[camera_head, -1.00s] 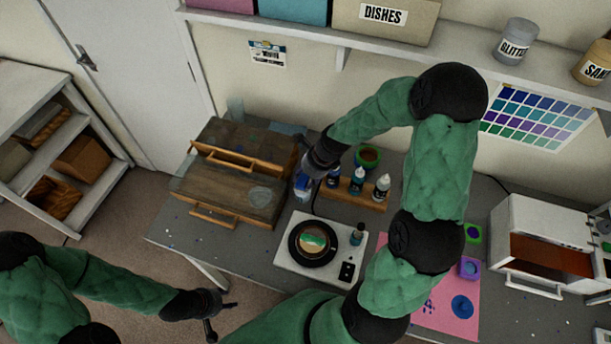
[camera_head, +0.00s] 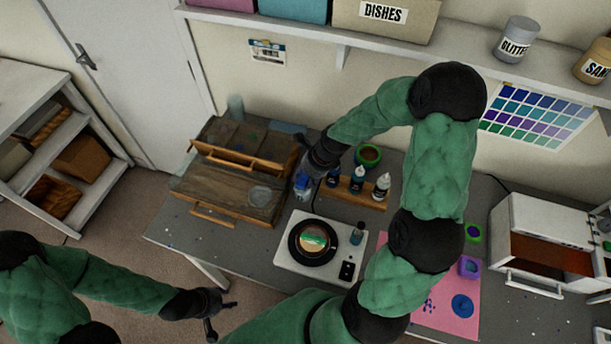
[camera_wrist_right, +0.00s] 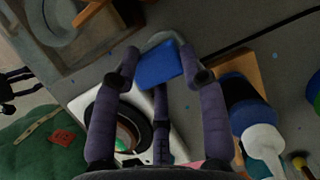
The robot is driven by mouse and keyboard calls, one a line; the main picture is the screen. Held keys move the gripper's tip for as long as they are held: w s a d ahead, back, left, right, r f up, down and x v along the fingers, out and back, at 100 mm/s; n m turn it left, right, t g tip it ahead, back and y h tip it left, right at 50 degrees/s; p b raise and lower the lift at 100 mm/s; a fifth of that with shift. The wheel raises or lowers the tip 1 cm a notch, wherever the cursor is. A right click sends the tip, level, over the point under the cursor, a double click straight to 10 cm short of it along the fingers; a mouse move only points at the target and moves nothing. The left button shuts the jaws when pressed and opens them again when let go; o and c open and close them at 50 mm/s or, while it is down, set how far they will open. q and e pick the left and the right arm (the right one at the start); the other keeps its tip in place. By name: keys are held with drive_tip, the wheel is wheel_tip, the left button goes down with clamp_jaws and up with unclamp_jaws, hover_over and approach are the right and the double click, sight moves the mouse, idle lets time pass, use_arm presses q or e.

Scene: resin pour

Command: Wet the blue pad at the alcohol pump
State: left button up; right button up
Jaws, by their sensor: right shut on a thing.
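My right gripper (camera_wrist_right: 165,62) is shut on the blue pad (camera_wrist_right: 158,67), which sits between its fingertips in the right wrist view. A grey curved rim (camera_wrist_right: 158,38) shows just behind the pad; it may be the top of the alcohol pump, and I cannot tell whether the pad touches it. In the head view the right gripper (camera_head: 306,180) hangs between the wooden box and the bottle rack, with blue at its tips. The pump is not clearly seen there. My left gripper (camera_head: 222,316) is open and empty, off the table's front edge.
A wooden rack (camera_head: 362,198) with several dropper bottles stands close right of the right gripper. The wooden box (camera_head: 225,190) is on its left. A green-rimmed bowl (camera_head: 368,156) is behind the rack.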

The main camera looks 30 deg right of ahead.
sight(305, 179)
drive_tip(key=shift+r, duration=0.1)
wheel_tip(305, 179, up, 7)
drive_tip(key=p, duration=0.7)
drive_tip(key=shift+p, duration=0.3)
drive_tip(key=shift+f, duration=0.2)
idle(0.5)
